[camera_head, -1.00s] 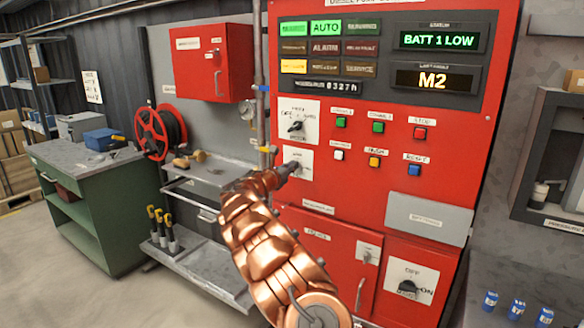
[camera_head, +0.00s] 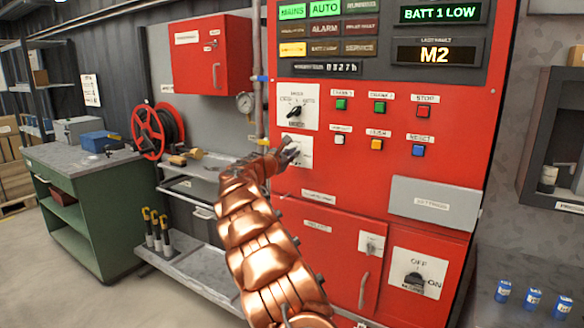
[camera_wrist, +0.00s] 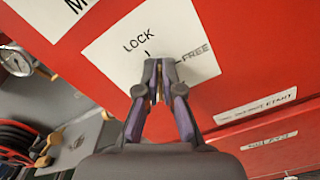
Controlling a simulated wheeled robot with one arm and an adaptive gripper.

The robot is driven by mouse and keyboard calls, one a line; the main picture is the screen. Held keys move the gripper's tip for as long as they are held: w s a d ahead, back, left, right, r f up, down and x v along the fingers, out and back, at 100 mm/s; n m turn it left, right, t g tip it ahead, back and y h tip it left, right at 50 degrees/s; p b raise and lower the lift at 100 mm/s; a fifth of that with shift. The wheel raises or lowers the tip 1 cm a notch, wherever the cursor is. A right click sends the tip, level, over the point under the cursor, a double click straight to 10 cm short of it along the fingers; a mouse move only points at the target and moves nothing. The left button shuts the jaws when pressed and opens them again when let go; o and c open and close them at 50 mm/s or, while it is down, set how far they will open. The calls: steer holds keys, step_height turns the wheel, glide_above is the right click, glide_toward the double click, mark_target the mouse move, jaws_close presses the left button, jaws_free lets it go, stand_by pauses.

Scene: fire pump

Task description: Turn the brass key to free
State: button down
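The white key plate (camera_wrist: 110,55) on the red cabinet is marked LOCK at the top and FREE to its right; it also shows in the head view (camera_head: 305,150). My gripper (camera_wrist: 159,66) is at this plate, its two fingers drawn close together. A thin strip of brass, which looks like the key (camera_wrist: 154,92), shows between the fingers. They appear shut on it. The fingers hide most of the key, so its exact angle cannot be told. In the head view my gripper (camera_head: 291,150) is small and reaches the plate from the lower left.
A selector knob (camera_head: 295,111) sits just above the key plate. Coloured push buttons (camera_head: 380,107) are to the right. A pipe with a gauge (camera_head: 245,102) runs close on the left. A steel shelf (camera_head: 205,172) and hose reel (camera_head: 150,132) stand further left.

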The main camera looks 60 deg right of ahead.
steer(key=m+b, duration=0.2)
steer(key=b, duration=0.1)
steer(key=f+m+b, duration=0.1)
steer(key=m+b, duration=0.3)
steer(key=b, duration=0.1)
steer(key=shift+s+f+b, duration=0.2)
steer(key=shift+s+b, duration=0.05)
steer(key=shift+b, duration=0.05)
steer(key=m+b, duration=0.2)
steer(key=b, duration=0.1)
steer(key=shift+f+m, duration=0.1)
steer(key=shift+m, duration=0.3)
steer(key=shift+m+b, duration=1.25)
steer(key=shift+m, duration=0.25)
steer(key=shift+s, duration=0.1)
steer(key=c, duration=1.3)
jaws_free()
steer(key=shift+r, duration=0.2)
steer(key=shift+c, duration=0.2)
